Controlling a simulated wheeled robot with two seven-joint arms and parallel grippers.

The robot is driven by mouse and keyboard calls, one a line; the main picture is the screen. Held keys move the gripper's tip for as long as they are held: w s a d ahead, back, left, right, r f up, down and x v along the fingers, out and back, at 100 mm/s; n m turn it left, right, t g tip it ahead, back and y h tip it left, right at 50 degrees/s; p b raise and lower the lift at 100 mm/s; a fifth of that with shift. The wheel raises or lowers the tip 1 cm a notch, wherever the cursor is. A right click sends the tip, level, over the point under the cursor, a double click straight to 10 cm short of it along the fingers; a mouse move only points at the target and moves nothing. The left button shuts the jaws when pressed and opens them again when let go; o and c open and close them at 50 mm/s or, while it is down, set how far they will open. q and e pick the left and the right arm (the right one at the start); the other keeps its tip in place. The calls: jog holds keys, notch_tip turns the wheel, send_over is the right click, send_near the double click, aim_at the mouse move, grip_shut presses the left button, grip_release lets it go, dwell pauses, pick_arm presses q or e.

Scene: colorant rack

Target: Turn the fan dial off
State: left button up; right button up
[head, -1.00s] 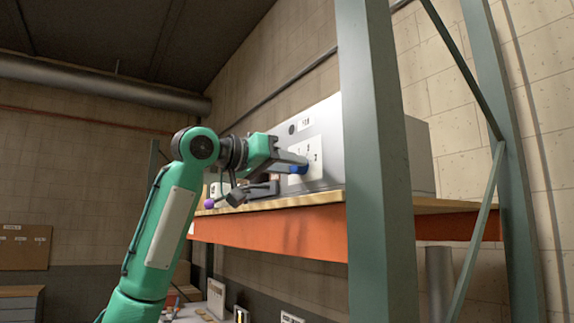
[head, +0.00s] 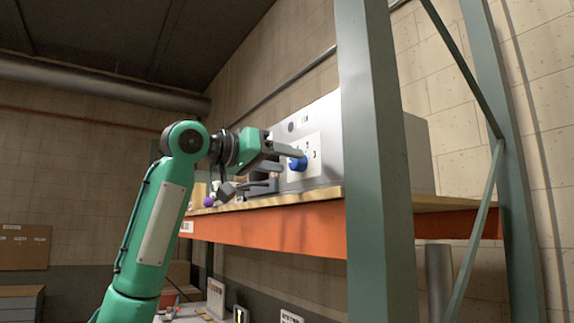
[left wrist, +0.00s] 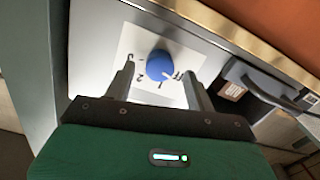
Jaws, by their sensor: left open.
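The fan dial (head: 298,163) is a blue round knob on a white label plate on the front of a grey box (head: 320,115) on the shelf. It also shows in the left wrist view (left wrist: 160,66), where its white pointer mark is at the lower right, toward small lettering that looks like "Off". My left gripper (head: 288,160) is open in front of the box. In the left wrist view its two fingers (left wrist: 160,85) stand on either side of the dial, with gaps between them and the knob. My right gripper is not in view.
The wooden shelf (head: 270,204) has an orange beam (head: 270,236). A green rack post (head: 372,160) stands close on the right of the box front. A purple object (head: 208,202) is on the shelf's left.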

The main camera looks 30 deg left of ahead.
pick_arm(q)
jog(key=b+v, duration=0.3)
jog(key=v, duration=0.9)
jog(key=shift+f, duration=0.1)
